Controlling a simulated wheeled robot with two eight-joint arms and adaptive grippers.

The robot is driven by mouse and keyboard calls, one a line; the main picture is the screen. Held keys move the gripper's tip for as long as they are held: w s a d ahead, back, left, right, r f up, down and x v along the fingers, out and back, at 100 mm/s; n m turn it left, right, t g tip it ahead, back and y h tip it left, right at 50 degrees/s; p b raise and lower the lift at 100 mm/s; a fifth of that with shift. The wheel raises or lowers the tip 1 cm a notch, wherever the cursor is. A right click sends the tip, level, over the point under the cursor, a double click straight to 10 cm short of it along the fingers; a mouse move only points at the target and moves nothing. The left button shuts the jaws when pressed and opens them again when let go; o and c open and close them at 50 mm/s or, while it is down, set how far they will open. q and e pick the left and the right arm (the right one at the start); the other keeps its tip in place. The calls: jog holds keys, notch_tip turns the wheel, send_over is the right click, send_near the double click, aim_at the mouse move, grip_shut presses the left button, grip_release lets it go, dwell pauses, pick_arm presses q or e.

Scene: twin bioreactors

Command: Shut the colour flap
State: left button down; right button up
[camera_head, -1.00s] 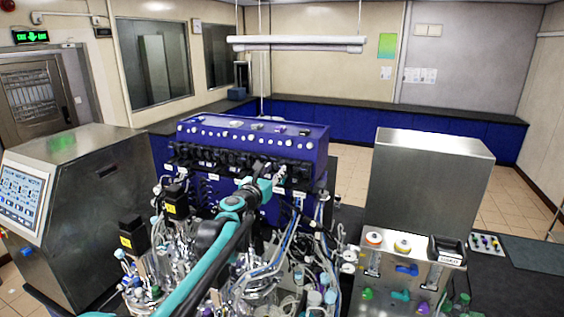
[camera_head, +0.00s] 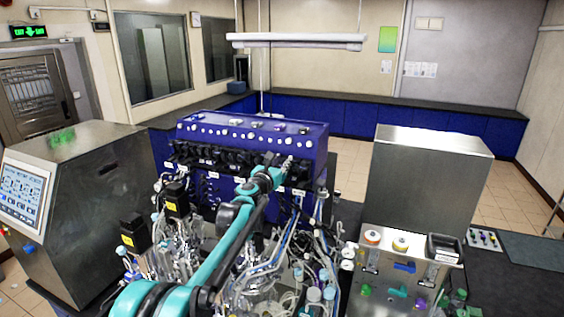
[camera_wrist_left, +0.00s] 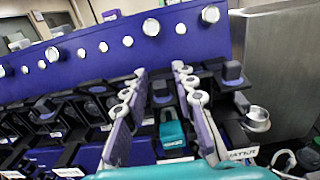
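A teal flap (camera_wrist_left: 172,134) shows in the left wrist view, on the row of black pump heads along the blue unit (camera_head: 255,150). It stands out from the black parts around it. I cannot tell how far open it is. My left gripper (camera_wrist_left: 163,100) is open, with its two grey fingers on either side of the flap and a gap to each. I cannot tell whether they touch anything. In the head view my left gripper (camera_head: 279,166) is at the front of the blue unit, right of its middle, and the flap cannot be made out there. My right gripper is not in view.
Vessels with tubes and cables (camera_head: 285,270) crowd the space below my left arm. A steel cabinet (camera_head: 425,190) stands to the right of the blue unit. A steel console with a screen (camera_head: 75,200) stands at the left. White knobs (camera_wrist_left: 151,27) line the blue panel above the pump heads.

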pick_arm(q)
jog(key=shift+f+t+h+b, duration=0.3)
jog(key=shift+b, duration=0.6)
jog(key=shift+s+f+t+b, duration=0.15)
jog(key=shift+t+b, duration=0.45)
jog(key=shift+b, duration=0.45)
jog(key=shift+t+b, duration=0.4)
jog(key=shift+b, duration=0.15)
jog(key=c, duration=1.5)
grip_release()
jog(key=shift+c, duration=0.2)
